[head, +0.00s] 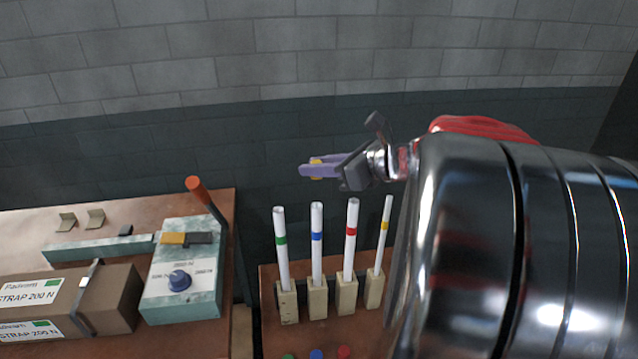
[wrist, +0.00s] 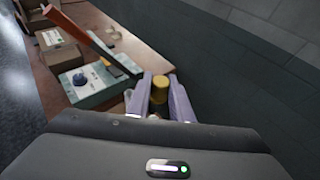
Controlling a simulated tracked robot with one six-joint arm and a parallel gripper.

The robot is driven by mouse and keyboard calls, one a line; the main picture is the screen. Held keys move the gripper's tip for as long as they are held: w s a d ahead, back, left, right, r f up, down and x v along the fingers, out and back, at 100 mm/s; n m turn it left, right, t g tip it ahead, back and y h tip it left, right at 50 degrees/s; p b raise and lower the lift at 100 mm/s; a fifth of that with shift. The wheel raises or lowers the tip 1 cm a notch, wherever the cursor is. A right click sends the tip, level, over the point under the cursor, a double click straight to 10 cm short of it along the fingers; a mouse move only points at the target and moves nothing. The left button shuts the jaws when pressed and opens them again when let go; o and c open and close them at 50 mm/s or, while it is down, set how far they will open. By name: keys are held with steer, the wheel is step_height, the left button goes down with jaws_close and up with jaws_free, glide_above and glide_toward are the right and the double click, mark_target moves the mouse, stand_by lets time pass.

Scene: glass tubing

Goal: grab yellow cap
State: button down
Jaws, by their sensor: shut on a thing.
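The yellow cap (wrist: 159,90) is a small cylinder held between the purple fingers of my gripper (wrist: 162,98) in the wrist view. In the head view my gripper (head: 318,170) is raised above the bench tops, in front of the dark wall. A bit of the yellow cap (head: 316,161) shows between the fingers there, mostly hidden by them. The fingers are shut on it. Below stands a white tube with a yellow band (head: 384,226), upright and slightly tilted in a beige block, apart from my gripper.
White tubes with green (head: 280,240), blue (head: 317,237) and red (head: 351,232) bands stand in blocks. Green, blue and red caps (head: 316,354) lie at the rack's front edge. Left are a strapping device (head: 182,285) with a raised orange-tipped lever (head: 205,200) and a strapped cardboard box (head: 115,300).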

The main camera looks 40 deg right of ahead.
steer(key=shift+r, duration=0.8)
